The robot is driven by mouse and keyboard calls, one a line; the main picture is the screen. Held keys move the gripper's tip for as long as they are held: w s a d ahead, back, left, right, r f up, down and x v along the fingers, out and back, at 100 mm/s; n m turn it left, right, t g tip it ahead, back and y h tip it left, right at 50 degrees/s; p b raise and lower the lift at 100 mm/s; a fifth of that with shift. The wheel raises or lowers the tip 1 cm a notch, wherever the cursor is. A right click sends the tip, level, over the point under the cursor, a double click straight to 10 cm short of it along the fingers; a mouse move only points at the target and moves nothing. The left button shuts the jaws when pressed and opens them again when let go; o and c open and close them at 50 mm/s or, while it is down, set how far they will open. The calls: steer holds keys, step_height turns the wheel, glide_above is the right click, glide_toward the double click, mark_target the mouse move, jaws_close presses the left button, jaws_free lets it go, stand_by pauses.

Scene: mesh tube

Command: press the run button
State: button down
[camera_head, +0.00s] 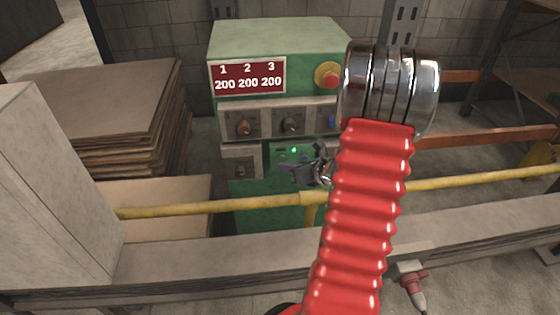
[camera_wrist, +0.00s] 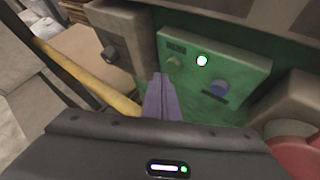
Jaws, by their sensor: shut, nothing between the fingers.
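A green control panel (camera_wrist: 240,65) sits low on the green machine cabinet (camera_head: 270,40). In the wrist view it carries a lit green lamp (camera_wrist: 202,61), a dull green button (camera_wrist: 173,65) with a small dark label above it, and a blue button (camera_wrist: 218,88) with a dark label below. The labels are too blurred to read, so I cannot tell which is the run button. My gripper (camera_wrist: 161,80) is shut and empty, its fingertips just below and left of the green button. I cannot tell if they touch. In the head view my gripper (camera_head: 291,172) partly hides the panel.
A yellow rail (camera_head: 200,209) runs across in front of the cabinet. A red mushroom button (camera_head: 328,77) on yellow is higher up, beside a display reading 200 200 200 (camera_head: 248,77). Knob panels (camera_head: 270,122) lie between. Stacked sheets (camera_head: 110,100) stand left.

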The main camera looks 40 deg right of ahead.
steer(key=s+a, duration=0.1)
steer(key=s, duration=0.1)
steer(key=s+a, duration=0.2)
steer(key=shift+s, duration=0.1)
stand_by(0.4)
stand_by(0.8)
